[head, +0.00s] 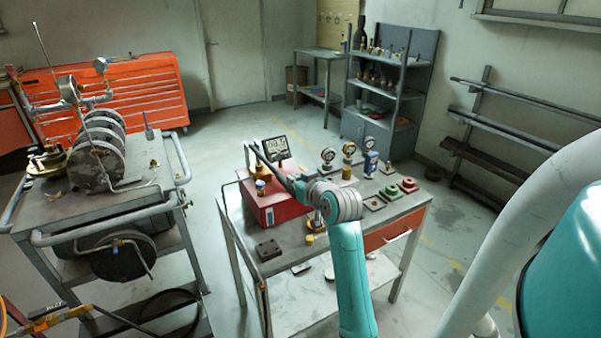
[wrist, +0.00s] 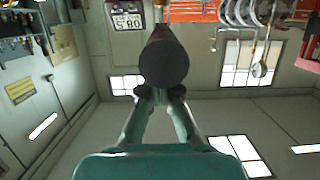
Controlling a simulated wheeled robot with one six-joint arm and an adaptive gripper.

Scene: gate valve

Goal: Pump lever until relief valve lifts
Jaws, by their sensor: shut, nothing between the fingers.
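The red pump unit (head: 268,208) stands on the left part of the grey bench, with a digital readout (head: 277,148) behind it. A dark bar (head: 272,165), seemingly the pump lever, slopes from above the unit down toward my wrist. In the wrist view the round dark end of the lever (wrist: 164,63) faces the camera. My gripper (wrist: 160,93) is shut and empty, its fingertips against or very near the lever end, below it in that picture. In the head view my wrist hides the fingertips. The readout also shows in the wrist view (wrist: 127,22); its digits are unclear. I cannot pick out the relief valve for sure.
Gauges (head: 349,150) and small red and green fittings (head: 408,185) sit on the bench's right side. A dark block (head: 268,250) lies near its front left corner. A cart with a round-ended tank (head: 97,165) stands at left, with clear floor between.

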